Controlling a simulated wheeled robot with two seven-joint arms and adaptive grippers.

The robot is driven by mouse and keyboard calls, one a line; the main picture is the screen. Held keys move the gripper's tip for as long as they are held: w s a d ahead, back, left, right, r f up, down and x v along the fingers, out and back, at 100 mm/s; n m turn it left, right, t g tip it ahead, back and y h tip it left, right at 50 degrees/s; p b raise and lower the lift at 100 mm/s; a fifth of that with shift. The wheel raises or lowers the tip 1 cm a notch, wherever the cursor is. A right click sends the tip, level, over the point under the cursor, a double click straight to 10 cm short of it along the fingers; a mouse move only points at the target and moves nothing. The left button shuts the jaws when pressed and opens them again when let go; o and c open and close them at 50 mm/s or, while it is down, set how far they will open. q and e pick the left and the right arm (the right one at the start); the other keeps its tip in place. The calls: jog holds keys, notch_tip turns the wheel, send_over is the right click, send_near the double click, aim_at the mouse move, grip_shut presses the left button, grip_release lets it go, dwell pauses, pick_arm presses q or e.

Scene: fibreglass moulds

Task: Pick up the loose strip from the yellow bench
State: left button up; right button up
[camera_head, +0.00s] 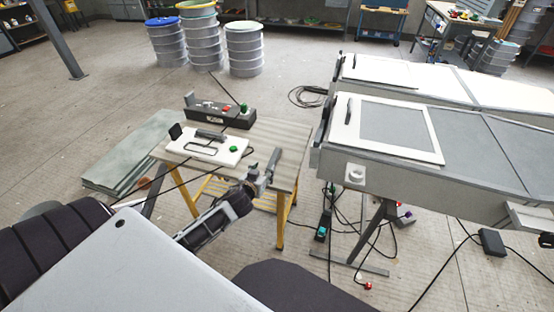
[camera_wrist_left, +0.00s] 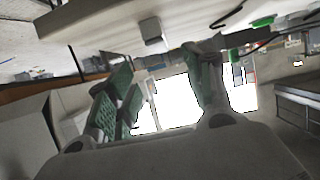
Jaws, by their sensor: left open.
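The yellow bench (camera_head: 285,205) has a slatted grey top and yellow legs. My left gripper (camera_head: 262,172) is open at the bench's right front side, to the right of the white board and apart from the dark piece. In the left wrist view, its two fingers (camera_wrist_left: 165,88) stand apart with nothing held between them. My right gripper is not in view.
A green knob (camera_head: 233,149) sits at the board's right. Large grey moulds (camera_head: 480,150) stand to the right, with cables on the floor below. Stacked drums (camera_head: 245,50) stand behind.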

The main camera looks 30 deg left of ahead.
aim_at(268, 169)
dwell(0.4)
pick_arm(q)
jog(key=shift+x, duration=3.15)
jog(key=shift+b+x, duration=0.35)
jog(key=shift+x, duration=0.7)
jog(key=shift+w+a, duration=0.1)
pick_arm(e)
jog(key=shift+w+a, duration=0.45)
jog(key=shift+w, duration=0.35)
